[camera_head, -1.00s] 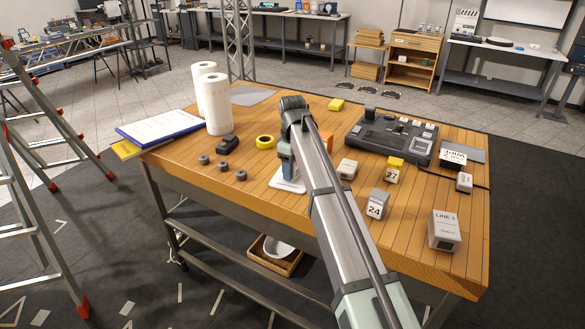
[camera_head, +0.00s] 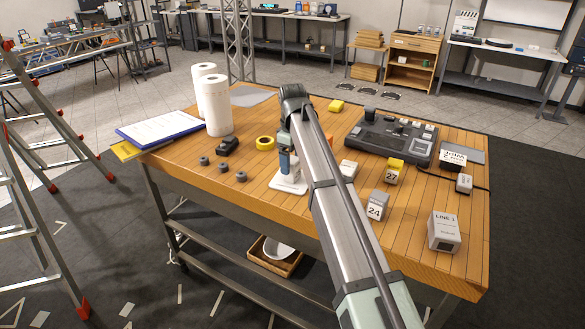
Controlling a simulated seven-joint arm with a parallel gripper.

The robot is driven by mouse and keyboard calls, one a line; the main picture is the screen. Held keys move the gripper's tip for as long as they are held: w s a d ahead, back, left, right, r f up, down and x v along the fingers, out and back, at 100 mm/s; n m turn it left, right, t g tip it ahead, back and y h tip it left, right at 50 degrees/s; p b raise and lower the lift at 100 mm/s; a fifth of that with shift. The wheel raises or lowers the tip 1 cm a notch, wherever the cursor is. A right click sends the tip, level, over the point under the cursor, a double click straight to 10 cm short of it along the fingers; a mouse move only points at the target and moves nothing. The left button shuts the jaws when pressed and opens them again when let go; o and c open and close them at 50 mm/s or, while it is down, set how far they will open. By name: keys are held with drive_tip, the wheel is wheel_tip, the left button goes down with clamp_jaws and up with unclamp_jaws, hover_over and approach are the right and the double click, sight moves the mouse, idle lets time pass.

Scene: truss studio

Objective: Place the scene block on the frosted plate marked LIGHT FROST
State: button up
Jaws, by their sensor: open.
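My gripper (camera_head: 289,172) points down at the near middle of the table, just above a white plate (camera_head: 288,186) lying flat on the wood. Its jaws are open; they are small here, and I cannot make out anything held between them. No lettering can be read on the plate, so I cannot tell whether it is the LIGHT FROST one. Small blocks stand right of my arm: one marked 24 (camera_head: 377,205), one marked 27 with a yellow top (camera_head: 393,173), and a plain pale one (camera_head: 348,171). I cannot tell which is the scene block. My arm hides part of the table.
A white LINE 1 box (camera_head: 444,232) stands at the right front. A dark control console (camera_head: 389,138) fills the back right. Paper towel rolls (camera_head: 216,108), yellow tape (camera_head: 265,143) and several small grey knobs (camera_head: 222,168) are on the left. The left front wood is clear.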

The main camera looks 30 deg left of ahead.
sight(293, 159)
wheel_tip(293, 159, up, 8)
drive_tip(key=shift+r, duration=0.2)
drive_tip(key=shift+w, duration=0.1)
idle(0.3)
